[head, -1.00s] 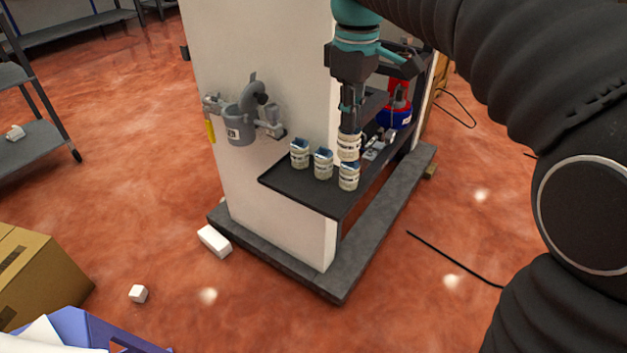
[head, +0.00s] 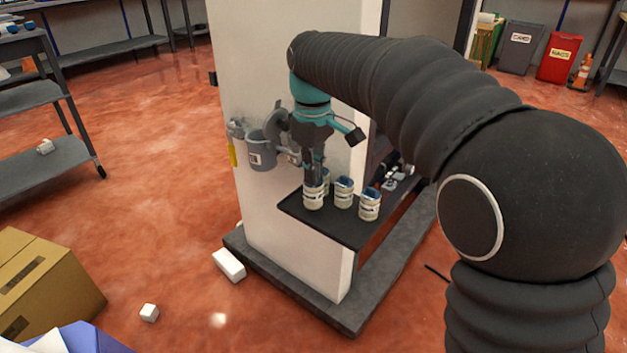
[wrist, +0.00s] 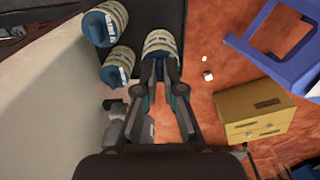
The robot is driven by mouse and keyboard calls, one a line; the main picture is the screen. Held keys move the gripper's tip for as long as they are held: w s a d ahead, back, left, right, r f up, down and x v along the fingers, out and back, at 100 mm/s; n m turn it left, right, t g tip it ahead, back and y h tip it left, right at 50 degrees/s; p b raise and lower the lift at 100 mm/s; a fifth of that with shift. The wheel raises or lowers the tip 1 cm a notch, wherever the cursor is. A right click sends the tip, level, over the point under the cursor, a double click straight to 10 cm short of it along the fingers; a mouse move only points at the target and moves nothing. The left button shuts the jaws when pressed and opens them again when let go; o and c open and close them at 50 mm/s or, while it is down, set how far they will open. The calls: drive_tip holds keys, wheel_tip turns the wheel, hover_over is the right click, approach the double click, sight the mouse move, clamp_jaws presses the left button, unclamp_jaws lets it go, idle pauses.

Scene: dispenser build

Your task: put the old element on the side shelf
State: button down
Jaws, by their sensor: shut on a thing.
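My gripper (head: 313,181) is shut on a cream banded cylinder, the element (head: 313,199), at the left part of the dark side shelf (head: 345,231). I cannot tell whether its base touches the shelf. In the wrist view the element (wrist: 160,42) is between the fingertips (wrist: 160,72). Two of these also show in the wrist view, left of the held element (wrist: 103,24) (wrist: 117,66).
A white wall panel (head: 300,90) rises behind the shelf, with a grey cup-like fitting (head: 262,150) on it close to my gripper. A dark base slab (head: 330,308) lies below. A cardboard box (head: 45,285) and white blocks (head: 229,265) are on the red floor.

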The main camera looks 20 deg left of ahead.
drive_tip(key=shift+f, duration=1.1)
drive_tip(key=shift+f, duration=0.1)
drive_tip(key=c, duration=1.3)
unclamp_jaws()
wheel_tip(320, 180, up, 12)
drive_tip(key=shift+r+p, duration=0.1)
drive_tip(key=shift+p, duration=1)
